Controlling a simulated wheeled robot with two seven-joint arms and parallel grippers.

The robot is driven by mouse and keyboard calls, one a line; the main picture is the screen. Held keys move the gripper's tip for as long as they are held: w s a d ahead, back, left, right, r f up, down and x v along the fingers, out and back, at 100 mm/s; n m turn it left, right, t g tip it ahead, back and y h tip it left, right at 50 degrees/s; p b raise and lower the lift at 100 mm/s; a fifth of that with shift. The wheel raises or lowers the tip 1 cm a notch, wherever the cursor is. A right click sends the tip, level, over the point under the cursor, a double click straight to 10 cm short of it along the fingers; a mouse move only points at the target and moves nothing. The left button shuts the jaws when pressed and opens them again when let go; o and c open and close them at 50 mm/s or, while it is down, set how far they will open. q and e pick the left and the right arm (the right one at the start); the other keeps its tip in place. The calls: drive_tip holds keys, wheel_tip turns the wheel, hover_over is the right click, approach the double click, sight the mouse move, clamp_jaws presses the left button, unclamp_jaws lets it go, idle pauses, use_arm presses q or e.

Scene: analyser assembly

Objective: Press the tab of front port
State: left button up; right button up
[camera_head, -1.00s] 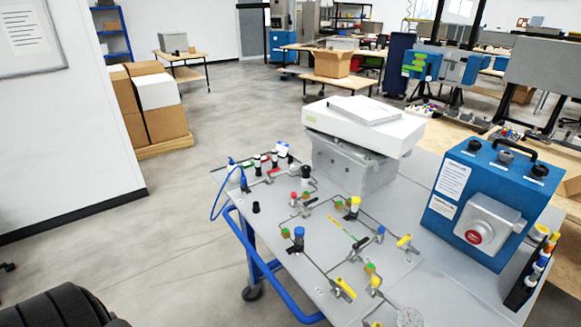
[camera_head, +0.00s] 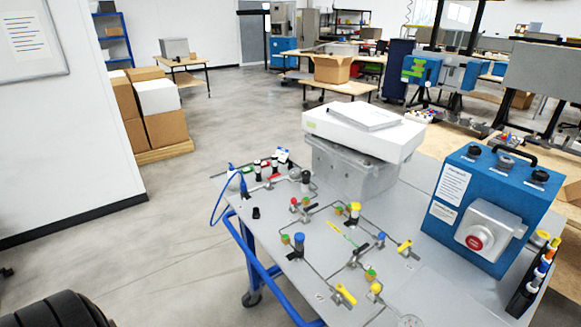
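A grey panel (camera_head: 290,262) on a blue-framed cart carries thin tubing, coloured valves and small fittings. Several ports with red and green parts sit at its far left end (camera_head: 258,168), with a blue cable (camera_head: 217,200) looping from them. Nearer fittings include a blue-capped one (camera_head: 299,242), a yellow-capped one (camera_head: 354,211) and yellow-handled valves (camera_head: 345,294). I cannot tell which part is the front port or its tab. Neither gripper shows. A dark rounded part of my own body is at the lower left.
A blue box (camera_head: 480,205) with a red button stands at the cart's right, beside a rack of coloured-cap bottles (camera_head: 530,280). A grey enclosure (camera_head: 350,168) under a white case (camera_head: 362,132) stands at the back. Floor left of the cart is clear; boxes (camera_head: 150,110) stand by the wall.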

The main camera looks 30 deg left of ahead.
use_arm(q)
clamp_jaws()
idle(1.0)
